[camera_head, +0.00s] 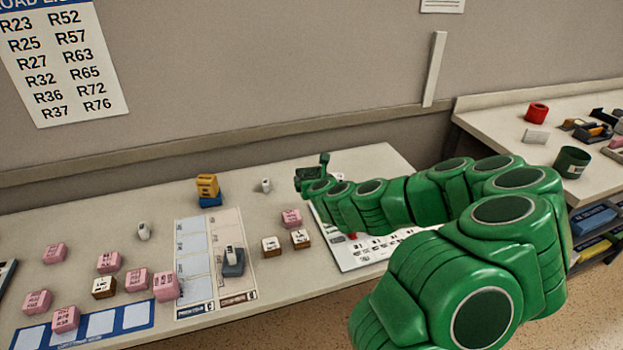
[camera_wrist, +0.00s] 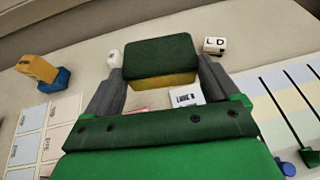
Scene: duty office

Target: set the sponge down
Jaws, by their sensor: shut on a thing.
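The sponge (camera_wrist: 160,52) has a dark green top and a yellow lower layer. In the wrist view it sits between the two grey fingers of my gripper (camera_wrist: 160,72), which are shut on it. In the head view my gripper (camera_head: 312,178) is at the far part of the desk (camera_head: 365,165), near the back left edge of the printed chart (camera_head: 352,258). The sponge is hard to tell apart from my gripper there. Whether its underside touches the desk cannot be told.
A yellow and blue block stack (camera_head: 208,190) and a small white item (camera_head: 265,185) stand left of my gripper. A pink cube (camera_head: 291,218) and white-topped blocks (camera_head: 271,246) lie nearer. A lettered block (camera_wrist: 214,45) is right of the sponge. Bare desk lies behind it.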

